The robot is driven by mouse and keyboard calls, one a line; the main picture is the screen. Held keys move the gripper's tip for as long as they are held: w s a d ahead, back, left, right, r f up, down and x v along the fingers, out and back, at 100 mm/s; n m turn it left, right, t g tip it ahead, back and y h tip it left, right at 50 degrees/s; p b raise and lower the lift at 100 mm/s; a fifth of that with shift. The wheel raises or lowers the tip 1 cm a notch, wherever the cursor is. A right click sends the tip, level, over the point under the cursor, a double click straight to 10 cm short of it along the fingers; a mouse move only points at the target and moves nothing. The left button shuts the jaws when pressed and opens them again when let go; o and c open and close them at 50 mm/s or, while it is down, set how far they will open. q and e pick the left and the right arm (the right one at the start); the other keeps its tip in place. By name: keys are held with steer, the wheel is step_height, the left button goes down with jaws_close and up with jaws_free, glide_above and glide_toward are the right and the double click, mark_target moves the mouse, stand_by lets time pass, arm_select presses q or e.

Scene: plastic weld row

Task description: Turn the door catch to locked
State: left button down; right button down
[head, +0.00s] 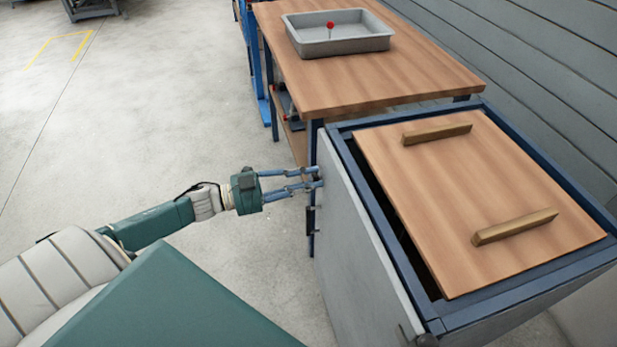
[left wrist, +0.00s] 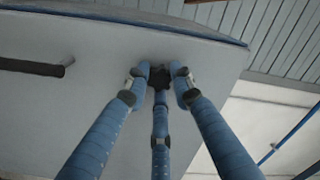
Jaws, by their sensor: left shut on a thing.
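The cabinet's grey door (head: 352,235) faces left in the head view, and its plain face fills much of the left wrist view (left wrist: 95,110). My left gripper (head: 316,180) reaches it from the left, near the door's far upper edge. In the left wrist view its blue fingers (left wrist: 160,85) are closed around a small dark catch (left wrist: 159,76) on the door face. The fingers hide most of the catch, so I cannot tell which way it is turned. My right gripper is in neither view.
A dark bar handle (left wrist: 32,67) sticks out of the door beside the catch. A wooden panel (head: 470,190) with two wooden bars covers the cabinet top. Behind stands a wooden workbench (head: 360,85) with a grey tray (head: 345,46) holding a red-topped item.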

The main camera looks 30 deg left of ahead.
arm_select(q)
steer(key=m, duration=0.3)
steer(key=shift+d+r, duration=0.1)
steer(key=shift+r, duration=0.2)
steer(key=shift+m, duration=1)
steer(key=shift+d+f, duration=0.1)
steer(key=shift+f, duration=0.05)
steer(key=shift+s, duration=0.1)
steer(key=c, duration=1.5)
jaws_free()
steer(key=shift+f, duration=0.1)
